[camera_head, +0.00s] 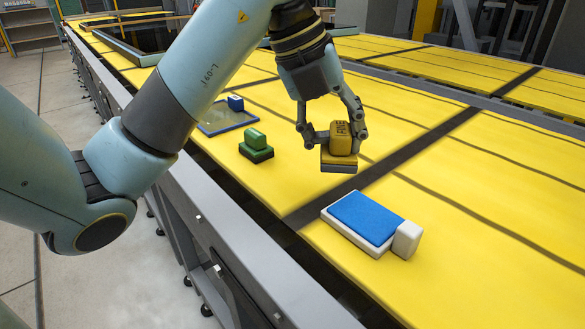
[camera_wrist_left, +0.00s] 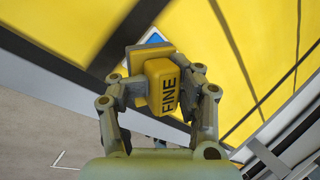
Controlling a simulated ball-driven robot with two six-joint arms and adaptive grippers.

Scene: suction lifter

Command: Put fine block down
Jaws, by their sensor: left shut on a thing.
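The fine block (camera_head: 341,139) is a yellow block on a grey-brown base. My left gripper (camera_head: 336,136) is shut on its yellow top and holds it over the yellow table, apparently a little above the surface. In the left wrist view, the block (camera_wrist_left: 163,87) shows the word FINE and sits between the fingers of my left gripper (camera_wrist_left: 160,92). Part of something blue and white shows behind the block there. My right gripper is not in view.
A blue pad (camera_head: 366,217) on a white base, with a white block (camera_head: 407,239) at its corner, lies at the front right. A green block (camera_head: 256,145) stands left of my gripper. Behind it is a blue-edged panel (camera_head: 216,124) with a blue block (camera_head: 235,102). Yellow surface right of the gripper is clear.

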